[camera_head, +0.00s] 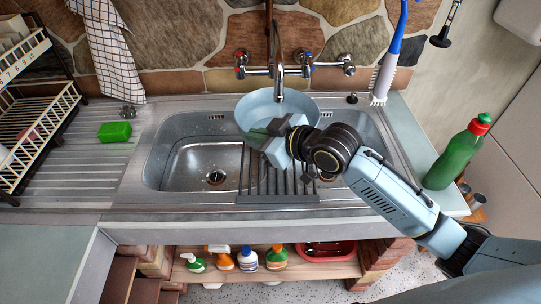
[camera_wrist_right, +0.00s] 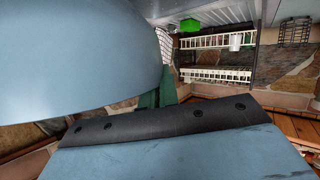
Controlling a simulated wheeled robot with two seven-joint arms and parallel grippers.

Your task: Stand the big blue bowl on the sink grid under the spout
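The big blue bowl (camera_head: 262,105) is pale blue and sits beneath the spout (camera_head: 279,92), over the back of the sink grid (camera_head: 278,199). I cannot tell whether its base rests on the grid. My right gripper (camera_head: 268,135) is at the bowl's near rim. Its dark fingers have green pads and overlap the bowl in the head view. In the right wrist view the bowl (camera_wrist_right: 70,50) fills the upper left, very close, beside the green pads (camera_wrist_right: 158,92). Whether the pads grip the rim is hidden. My left gripper is out of view.
The sink's left part (camera_head: 190,165) is empty. A green sponge (camera_head: 115,131) lies on the drainboard, with a dish rack (camera_head: 35,130) further left. A green bottle (camera_head: 455,158) stands at the right. A blue-handled brush (camera_head: 388,70) is at the back right. Taps (camera_head: 295,70) are on the wall.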

